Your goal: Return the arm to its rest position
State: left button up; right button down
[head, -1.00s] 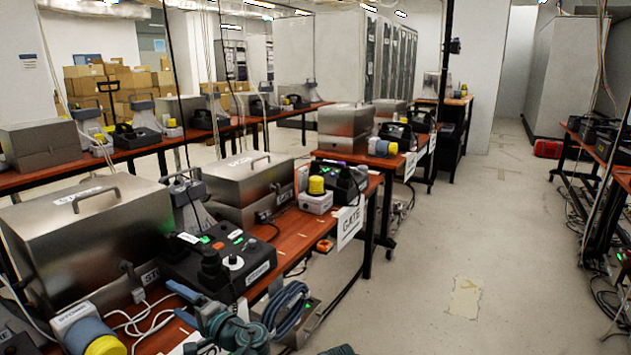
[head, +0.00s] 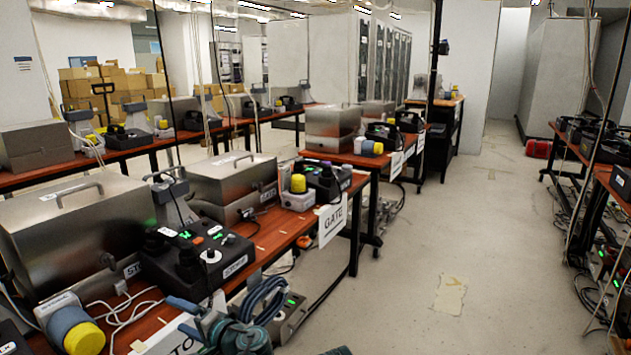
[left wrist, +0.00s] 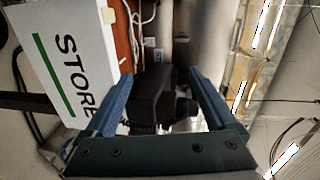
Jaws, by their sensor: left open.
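My left gripper (head: 180,316) is low in the head view, in front of the STORE station at the table's front edge. Its two blue fingers are apart, and they also show in the left wrist view (left wrist: 158,92). A dark blocky object (left wrist: 155,95) appears between and beyond the fingers in that view; I see no finger gripping it. The black STORE console (head: 205,258) with its small green lights stands on the table behind the gripper. The white STORE sign (left wrist: 75,60) is close to the left finger in the wrist view. My right gripper is not clearly seen.
A metal case (head: 75,235) and a yellow-capped cylinder (head: 75,330) stand near the gripper on the left. The GATE sign (head: 332,220) hangs from the table's edge. Loose cables (head: 125,315) lie on the table.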

pick_arm(q)
jog(key=s+d+f+g+h, duration=0.35)
jog(key=s+d+f, duration=0.2)
jog(key=d, duration=0.25)
jog(key=s+d+f+n+g+h, duration=0.1)
jog(key=s+d+f+g+h, duration=0.1)
jog(key=s+d+f+h, duration=0.4)
jog(key=s+d+f+g+h, duration=0.3)
jog(key=d+f+h, duration=0.1)
jog(key=d+f, duration=0.5)
notch_tip(320, 180, up, 29)
jog(key=d+p, duration=0.1)
jog(key=p, duration=2.6)
jog(key=shift+s+d+f, duration=0.2)
jog(key=shift+s+d, duration=0.1)
